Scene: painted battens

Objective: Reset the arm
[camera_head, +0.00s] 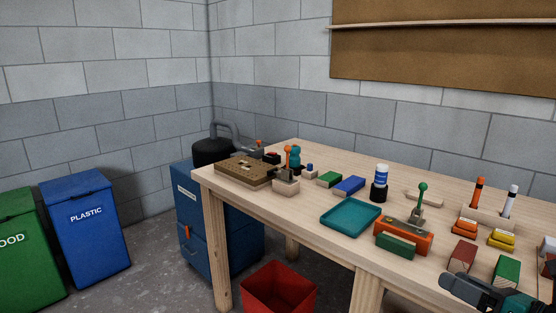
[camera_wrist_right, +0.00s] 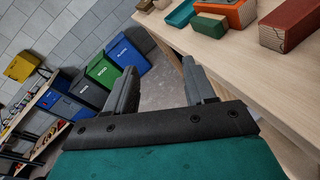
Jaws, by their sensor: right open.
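My right gripper (camera_head: 450,283) is at the lower right of the head view, over the front edge of the workbench (camera_head: 285,215). In the right wrist view its two dark fingers (camera_wrist_right: 158,68) stand apart with nothing between them. A red batten (camera_head: 462,257) and a green batten (camera_head: 506,271) lie on the bench just behind the gripper, apart from it. A red batten (camera_wrist_right: 290,28) also shows at the upper right of the wrist view. My left gripper is not in view.
Bottles, blocks and a brown board stand farther back. A red bin (camera_head: 278,290) is on the floor before the bench. Blue (camera_head: 87,235) and green bins stand left.

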